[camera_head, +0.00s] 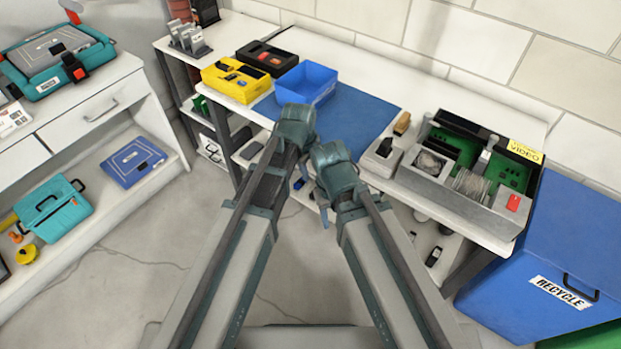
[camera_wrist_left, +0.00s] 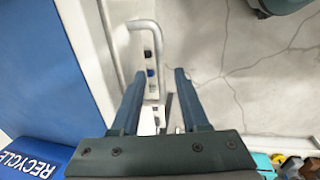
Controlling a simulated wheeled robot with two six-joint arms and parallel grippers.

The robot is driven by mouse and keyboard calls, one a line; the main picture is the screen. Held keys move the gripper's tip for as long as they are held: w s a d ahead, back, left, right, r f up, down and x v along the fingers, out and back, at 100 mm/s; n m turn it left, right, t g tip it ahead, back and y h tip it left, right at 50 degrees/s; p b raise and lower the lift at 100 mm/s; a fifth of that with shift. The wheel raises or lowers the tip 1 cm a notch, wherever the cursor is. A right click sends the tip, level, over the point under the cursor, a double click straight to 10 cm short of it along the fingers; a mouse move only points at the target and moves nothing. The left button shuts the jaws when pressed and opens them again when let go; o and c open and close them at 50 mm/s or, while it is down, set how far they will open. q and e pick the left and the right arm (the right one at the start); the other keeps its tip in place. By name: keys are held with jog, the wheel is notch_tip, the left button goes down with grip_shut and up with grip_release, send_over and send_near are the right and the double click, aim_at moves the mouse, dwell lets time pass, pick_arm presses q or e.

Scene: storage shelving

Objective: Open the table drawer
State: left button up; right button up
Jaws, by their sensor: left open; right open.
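The table (camera_head: 415,105) with the blue mat stands ahead; my arms hide most of its front edge in the head view. In the left wrist view, a pale bar handle (camera_wrist_left: 155,45) stands out from the table's white front edge (camera_wrist_left: 92,45). My left gripper (camera_wrist_left: 159,75) is open, its two dark fingers pointing at the handle. The drawer looks closed against the table.
A blue tray (camera_head: 306,82), a yellow bin (camera_head: 237,80) and a grey organizer (camera_head: 480,180) are on the tabletop. A blue recycle bin (camera_head: 545,265) stands at the right. A white cabinet (camera_head: 85,105) with its own handle is at the left. The floor between is clear.

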pick_arm(q)
jog(key=shift+w+d+f+b, duration=0.15)
jog(key=shift+f+b, duration=0.25)
jog(key=shift+f, duration=0.35)
grip_shut()
dwell(0.9)
